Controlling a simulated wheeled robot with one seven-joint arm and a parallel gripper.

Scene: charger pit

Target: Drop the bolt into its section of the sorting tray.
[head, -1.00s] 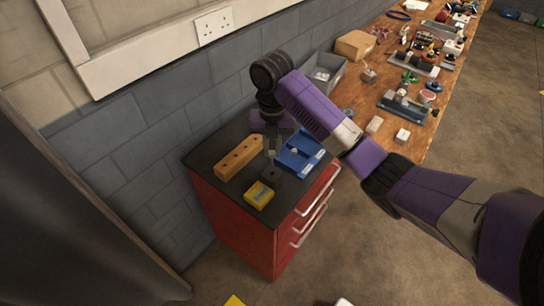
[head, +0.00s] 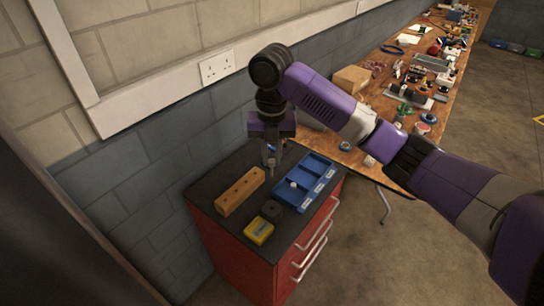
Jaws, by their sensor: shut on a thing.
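My gripper (head: 271,163) points down over the dark top of the red cabinet, at the left edge of the blue sorting tray (head: 328,167). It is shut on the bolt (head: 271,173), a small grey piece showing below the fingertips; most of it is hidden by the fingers. The tray lies to the right of the gripper and has several sections, with pale labels along its right side. A small whitish piece (head: 292,184) is in the tray's left part. The other sections that show look empty; the labels are too small to read.
A wooden block with holes (head: 240,192) lies left of the gripper. A small dark block (head: 271,208) and a yellow box (head: 259,231) are at the front of the cabinet top (head: 225,222). A cluttered wooden bench (head: 365,150) stands beyond, and the wall is behind.

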